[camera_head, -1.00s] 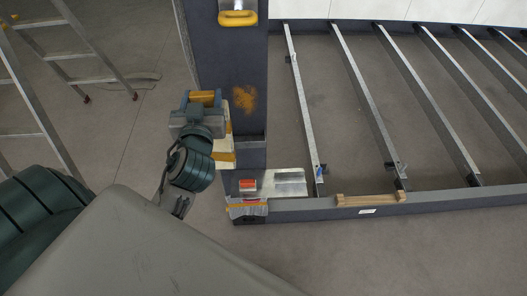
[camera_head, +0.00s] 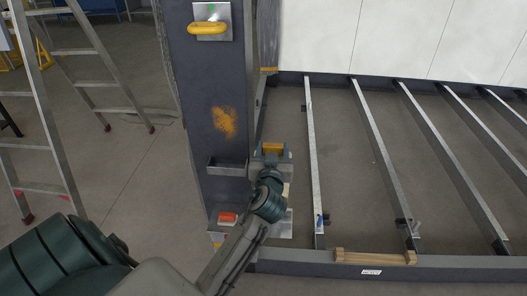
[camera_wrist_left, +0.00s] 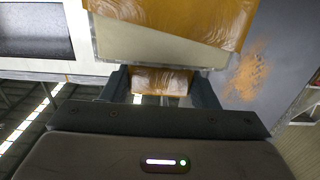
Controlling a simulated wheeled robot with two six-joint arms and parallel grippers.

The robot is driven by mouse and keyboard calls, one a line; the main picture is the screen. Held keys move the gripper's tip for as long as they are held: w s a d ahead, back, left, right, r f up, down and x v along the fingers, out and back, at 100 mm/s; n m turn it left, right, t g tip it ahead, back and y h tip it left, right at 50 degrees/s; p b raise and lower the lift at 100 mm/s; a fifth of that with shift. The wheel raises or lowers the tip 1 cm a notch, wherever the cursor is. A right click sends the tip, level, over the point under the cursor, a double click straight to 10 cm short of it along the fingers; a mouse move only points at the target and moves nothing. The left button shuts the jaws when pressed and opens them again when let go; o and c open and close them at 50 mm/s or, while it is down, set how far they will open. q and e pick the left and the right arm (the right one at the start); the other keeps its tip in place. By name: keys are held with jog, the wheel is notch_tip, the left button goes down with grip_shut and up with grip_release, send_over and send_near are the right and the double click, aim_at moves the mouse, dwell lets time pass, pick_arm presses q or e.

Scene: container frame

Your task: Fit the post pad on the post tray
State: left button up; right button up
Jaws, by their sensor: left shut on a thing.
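The dark post (camera_head: 208,110) stands upright left of centre in the head view, with an orange smear on its face. The post tray, seemingly the small metal ledge (camera_head: 228,169), juts from the post below the smear. My left gripper (camera_head: 272,152) is just right of the ledge, apart from it as far as I can tell. It is shut on an orange grip, seemingly part of the post pad (camera_head: 273,147). In the left wrist view the grip sits between the fingers (camera_wrist_left: 161,83), below a beige slab with an orange band (camera_wrist_left: 165,45). My right gripper is out of view.
A yellow handle (camera_head: 207,28) on a grey plate is on the upper post. A red-orange item (camera_head: 228,217) sits at the post's foot. A wooden piece (camera_head: 375,257) lies on the bottom rail. Metal studs (camera_head: 312,160) stand to the right, a ladder (camera_head: 92,60) to the left.

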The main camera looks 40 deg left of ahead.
pick_arm(q)
jog(key=shift+w+d+f, duration=0.5)
jog(key=shift+d, duration=0.05)
notch_tip(320, 180, down, 3)
jog(key=shift+b, duration=1.1)
jog(key=shift+f, duration=0.15)
jog(key=shift+f+b, duration=0.95)
jog(key=shift+b, duration=0.25)
